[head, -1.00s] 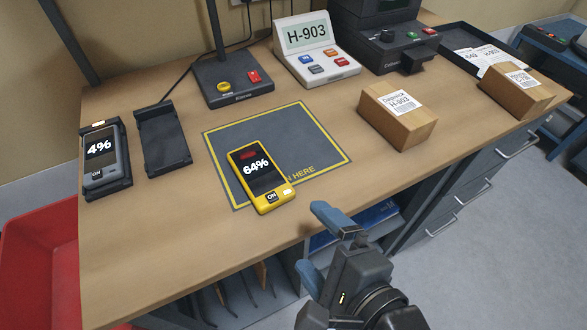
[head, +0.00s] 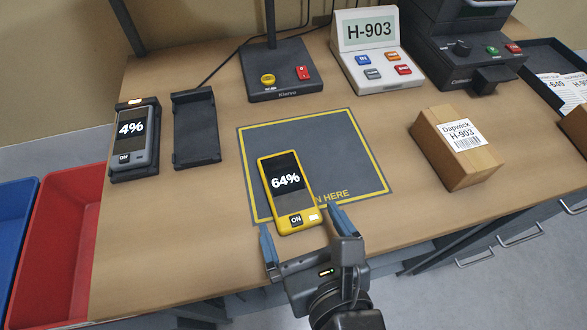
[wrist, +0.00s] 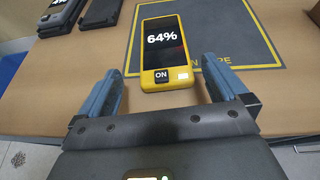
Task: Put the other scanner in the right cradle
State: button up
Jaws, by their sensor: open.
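A yellow scanner (head: 287,205) reading 64% lies face up on the dark mat (head: 345,150), over its front yellow border; it also shows in the wrist view (wrist: 162,62). A grey scanner (head: 133,140) reading 4% sits in the left cradle (head: 122,176). The right cradle (head: 196,128) beside it is empty. My gripper (head: 301,228) is open. Its blue fingertips are at the near end of the yellow scanner, one to each side. In the wrist view the scanner lies just beyond and between the fingers (wrist: 168,90), not gripped.
A cardboard box (head: 455,150) labelled H-903 stands right of the mat. A black stand base (head: 281,72) with buttons, a white H-903 display unit (head: 376,60) and a black machine (head: 465,55) stand behind. Red (head: 62,240) and blue (head: 14,225) bins are at the left.

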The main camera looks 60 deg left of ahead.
aim_at(289, 190)
jog(key=shift+x, duration=1.35)
jog(key=x, duration=0.5)
jog(key=shift+w+a, duration=0.25)
jog(key=shift+w, duration=0.1)
jog(key=c, duration=1.2)
jog(key=shift+r, duration=0.2)
